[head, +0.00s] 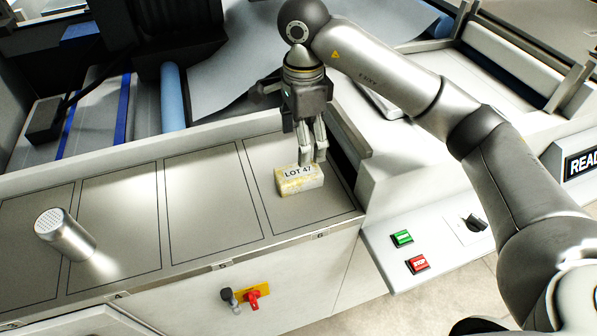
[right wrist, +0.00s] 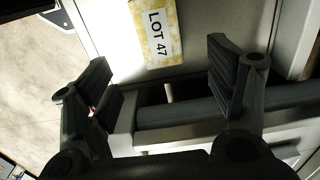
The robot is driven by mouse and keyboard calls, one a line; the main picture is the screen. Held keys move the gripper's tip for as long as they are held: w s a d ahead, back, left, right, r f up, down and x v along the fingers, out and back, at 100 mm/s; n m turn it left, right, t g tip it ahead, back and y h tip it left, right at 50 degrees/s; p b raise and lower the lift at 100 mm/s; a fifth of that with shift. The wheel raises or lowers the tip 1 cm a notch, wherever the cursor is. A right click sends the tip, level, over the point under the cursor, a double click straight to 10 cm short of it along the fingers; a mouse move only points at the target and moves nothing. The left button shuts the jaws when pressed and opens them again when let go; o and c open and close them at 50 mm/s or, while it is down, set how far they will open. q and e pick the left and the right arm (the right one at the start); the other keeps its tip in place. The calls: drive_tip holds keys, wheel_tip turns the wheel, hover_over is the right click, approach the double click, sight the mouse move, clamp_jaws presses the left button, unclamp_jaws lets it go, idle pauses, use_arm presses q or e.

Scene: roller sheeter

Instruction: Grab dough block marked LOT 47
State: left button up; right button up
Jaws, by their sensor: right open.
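The dough block marked LOT 47 (head: 299,181) is a pale yellow block with a white label. It lies in the rightmost outlined section of the metal counter (head: 207,205) in the head view. In the right wrist view the block (right wrist: 155,35) shows at the top, beyond the fingertips and between their lines. My right gripper (head: 313,157) points down just behind the block, its fingers close to it; I cannot tell if they touch. In the right wrist view its two fingers (right wrist: 160,82) are apart with nothing between them. My left gripper is not in view.
A metal shaker (head: 65,236) with a perforated top stands on the counter at left. A red and yellow switch (head: 252,297) is on the counter's front. Green (head: 402,238) and red (head: 417,264) buttons sit on the panel at right. The middle counter sections are clear.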

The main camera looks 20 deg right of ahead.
hover_over(298, 171)
drive_tip(key=f, duration=0.3)
drive_tip(key=f+p, duration=0.1)
drive_tip(key=shift+s+d+f, duration=0.15)
drive_tip(key=shift+d+f, duration=0.15)
drive_tip(key=shift+d, duration=0.05)
drive_tip(key=f, duration=0.1)
drive_tip(key=f+p, duration=0.1)
drive_tip(key=f, duration=0.1)
drive_tip(key=f+p, duration=0.1)
drive_tip(key=shift+a+f, duration=0.35)
drive_tip(key=shift+f, duration=0.4)
drive_tip(key=shift+c, duration=0.2)
drive_tip(key=c, duration=1.2)
